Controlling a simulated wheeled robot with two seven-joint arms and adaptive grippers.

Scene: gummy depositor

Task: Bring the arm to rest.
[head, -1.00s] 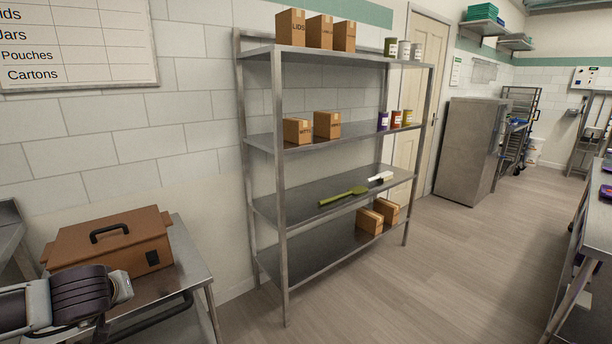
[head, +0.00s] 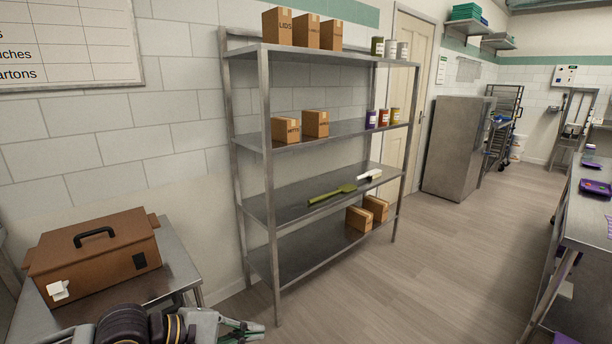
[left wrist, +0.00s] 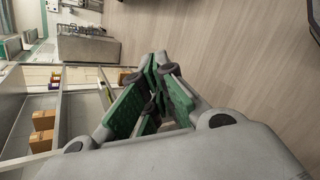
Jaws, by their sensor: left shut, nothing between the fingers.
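My left gripper (head: 245,328) shows at the bottom edge of the head view, in front of the small steel table and low before the shelf rack. Its green-padded fingers are shut with nothing between them. In the left wrist view its fingers (left wrist: 150,85) come together over bare floor, with the shelf rack to the left. Part of my left arm is cut off by the bottom of the head view. My right gripper is in neither view.
A brown case (head: 92,258) with a black handle sits on the steel table (head: 178,262) at left. The shelf rack (head: 270,200) holds boxes, cans and a green utensil (head: 332,193). A steel cabinet (head: 458,148) and worktable (head: 590,225) stand right. The floor (head: 440,260) between is clear.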

